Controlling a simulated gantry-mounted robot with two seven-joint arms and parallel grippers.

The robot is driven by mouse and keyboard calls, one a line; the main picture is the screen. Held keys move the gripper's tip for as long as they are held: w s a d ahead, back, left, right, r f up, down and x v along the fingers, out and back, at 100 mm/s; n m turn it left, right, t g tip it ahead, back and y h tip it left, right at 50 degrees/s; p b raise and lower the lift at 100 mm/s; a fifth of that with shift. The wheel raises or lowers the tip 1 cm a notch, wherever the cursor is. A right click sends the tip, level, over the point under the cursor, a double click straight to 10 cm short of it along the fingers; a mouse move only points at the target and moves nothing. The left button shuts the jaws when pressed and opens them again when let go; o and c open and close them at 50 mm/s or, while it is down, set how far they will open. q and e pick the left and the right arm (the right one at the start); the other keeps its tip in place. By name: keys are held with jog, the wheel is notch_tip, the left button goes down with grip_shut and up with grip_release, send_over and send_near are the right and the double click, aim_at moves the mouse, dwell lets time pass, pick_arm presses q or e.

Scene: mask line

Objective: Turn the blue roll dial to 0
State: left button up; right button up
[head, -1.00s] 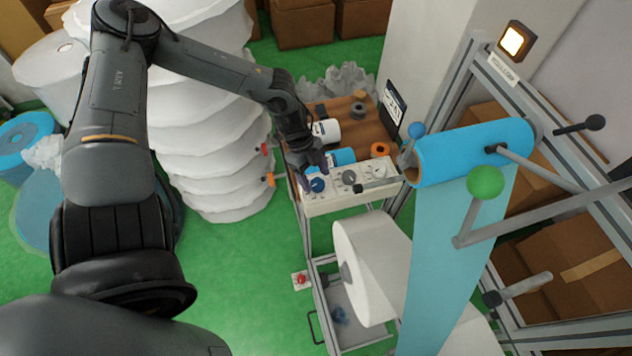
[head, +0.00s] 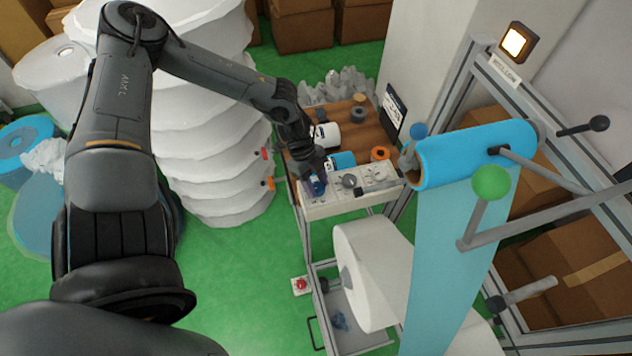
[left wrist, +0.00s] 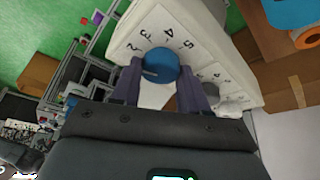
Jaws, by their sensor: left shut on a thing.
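The blue roll dial (head: 318,188) is on the white control panel (head: 330,208) in the head view, partly covered by my left gripper (head: 314,180). In the left wrist view the blue dial (left wrist: 160,64) sits between the two dark fingers of my left gripper (left wrist: 160,84), which is shut on its sides. A pale pointer mark on the dial points left in that view. Printed numbers 2, 3, 4 and 5 show around the dial; no 0 is readable. My right gripper is not in view.
A grey dial (head: 349,181) sits beside the blue one on the panel. A blue film roll (head: 470,152) and a lever with a green ball (head: 491,183) stand to the right. Stacked white rolls (head: 215,130) stand left of the panel.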

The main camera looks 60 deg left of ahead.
pick_arm(q)
jog(key=shift+r+n, duration=0.1)
jog(key=shift+n, duration=0.4)
jog(key=shift+d+n, duration=0.1)
jog(key=shift+n, duration=0.2)
jog(key=shift+r+n+t+p, duration=0.15)
jog(key=shift+n+t+p, duration=0.35)
jog(key=shift+n+p, duration=0.3)
jog(key=n+y+p, duration=0.1)
jog(key=n+p, duration=0.2)
jog(key=p, duration=0.3)
jog(key=n+t+y+p, duration=0.1)
jog(key=n+y+p, duration=0.1)
jog(key=n+p, duration=0.2)
jog(key=n+y+p, duration=0.1)
jog(key=n+p, duration=0.3)
jog(key=p, duration=0.5)
jog(key=shift+s+d+t, duration=0.2)
jog(key=shift+d+t, duration=0.1)
jog(key=shift+t, duration=0.1)
jog(key=shift+n+y+p, duration=0.3)
jog(key=shift+p, duration=0.1)
jog(key=shift+f+n, duration=0.2)
jog(key=shift+n, duration=0.5)
jog(key=shift+y, duration=0.3)
jog(key=o, duration=1)
